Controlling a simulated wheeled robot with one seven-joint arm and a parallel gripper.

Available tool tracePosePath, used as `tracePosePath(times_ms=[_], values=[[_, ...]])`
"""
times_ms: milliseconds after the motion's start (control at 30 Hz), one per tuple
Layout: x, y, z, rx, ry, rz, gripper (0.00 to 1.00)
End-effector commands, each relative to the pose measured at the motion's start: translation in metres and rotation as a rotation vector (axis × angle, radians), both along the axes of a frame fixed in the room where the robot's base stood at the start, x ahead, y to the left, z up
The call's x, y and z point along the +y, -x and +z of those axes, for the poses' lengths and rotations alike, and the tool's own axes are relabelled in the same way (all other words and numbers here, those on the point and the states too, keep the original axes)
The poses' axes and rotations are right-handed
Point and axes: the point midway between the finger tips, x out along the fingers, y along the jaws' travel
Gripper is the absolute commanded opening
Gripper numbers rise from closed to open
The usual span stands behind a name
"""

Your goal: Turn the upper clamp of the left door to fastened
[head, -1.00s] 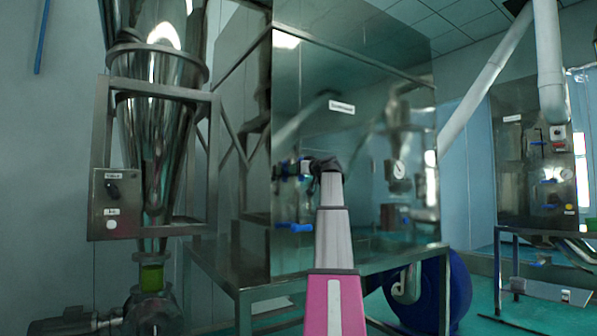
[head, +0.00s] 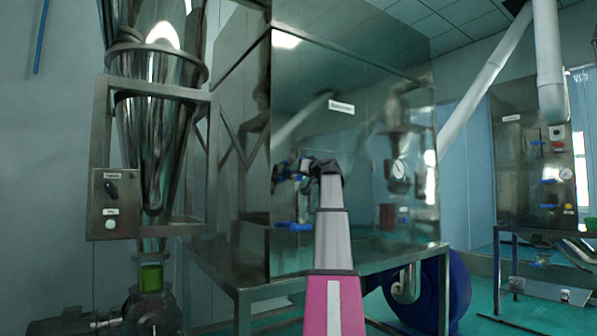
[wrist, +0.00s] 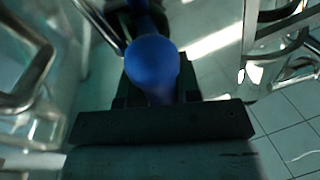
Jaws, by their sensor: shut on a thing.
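The left door (head: 345,135) is a large shiny steel panel on a cabinet in the middle of the head view. The upper clamp (head: 281,170) has a blue handle at the door's left edge, partly covered by my gripper (head: 296,170). In the wrist view, the rounded end of the blue handle (wrist: 152,72) lies between the dark jaws of my gripper (wrist: 157,98). The jaws are shut on it. The clamp's base and its exact angle are hard to make out. A lower blue clamp (head: 292,226) sits below on the same edge, apart from my gripper.
A steel cone hopper (head: 155,130) and a control box (head: 115,203) stand to the left. A blue round drum (head: 445,295) is beneath the cabinet. Another steel cabinet (head: 525,195) with blue clamps is at the right. Teal floor shows between them.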

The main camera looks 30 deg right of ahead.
Motion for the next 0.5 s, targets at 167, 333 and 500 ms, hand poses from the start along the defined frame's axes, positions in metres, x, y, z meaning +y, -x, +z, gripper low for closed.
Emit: tracePosePath(times_ms=[167,333,500], values=[[0.0047,0.0023,-0.0006,0.014,-0.17,0.013,0.07],[0.0043,0.0023,-0.0001,0.028,-0.33,0.013,0.07],[0.0036,0.0022,0.0002,0.041,-0.492,0.012,0.07]])
